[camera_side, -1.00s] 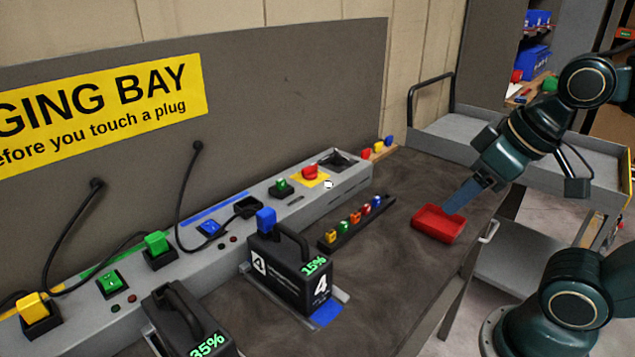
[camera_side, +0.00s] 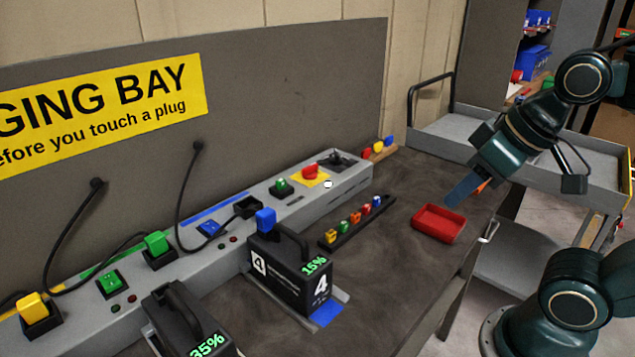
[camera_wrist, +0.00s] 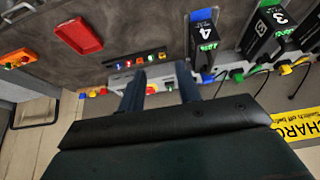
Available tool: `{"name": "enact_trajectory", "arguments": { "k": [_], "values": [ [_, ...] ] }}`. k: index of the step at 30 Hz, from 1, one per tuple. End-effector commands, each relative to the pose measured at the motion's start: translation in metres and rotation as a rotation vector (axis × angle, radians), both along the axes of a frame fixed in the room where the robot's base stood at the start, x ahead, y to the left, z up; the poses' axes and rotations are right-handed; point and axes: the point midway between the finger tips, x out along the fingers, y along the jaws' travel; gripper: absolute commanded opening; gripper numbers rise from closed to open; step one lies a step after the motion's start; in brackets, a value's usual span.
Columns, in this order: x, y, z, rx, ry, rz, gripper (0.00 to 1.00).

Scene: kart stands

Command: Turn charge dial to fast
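A red knob (camera_side: 311,171) sits on a yellow plate on the grey charging rail, near its right end. It also shows between my fingers in the wrist view (camera_wrist: 151,89). A dark square fitting with a dark raised part (camera_side: 337,160) is at the rail's end, right of the red knob. I cannot read any dial marks or a pointer setting. My gripper (camera_side: 452,204) is high above the table near the red tray, well apart from the rail. In the wrist view its two fingers (camera_wrist: 160,72) are spread with nothing between them.
A red tray (camera_side: 437,223) lies on the table near its right edge. A black strip of coloured plugs (camera_side: 340,233) and battery 4 (camera_side: 288,275) stand before the rail. Cables hang from the back panel. A grey cart (camera_side: 590,160) is at the right.

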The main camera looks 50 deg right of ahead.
Motion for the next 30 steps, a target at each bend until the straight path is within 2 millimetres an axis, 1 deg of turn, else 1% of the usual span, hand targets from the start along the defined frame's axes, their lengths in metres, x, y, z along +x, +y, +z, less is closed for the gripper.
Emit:
{"name": "enact_trajectory", "arguments": {
  "k": [5,8,12,18,25,30],
  "values": [
    [0.018,-0.005,0.012,0.002,0.008,-0.037,0.34],
    [0.036,-0.01,0.022,0.004,0.014,-0.068,0.34],
    [0.067,-0.021,0.037,0.007,0.023,-0.128,0.34],
    [0.114,-0.038,0.053,0.011,0.036,-0.213,0.34],
    [0.171,-0.06,0.061,0.016,0.048,-0.314,0.34],
    [0.212,-0.079,0.061,0.019,0.057,-0.387,0.34]
  ]
}}
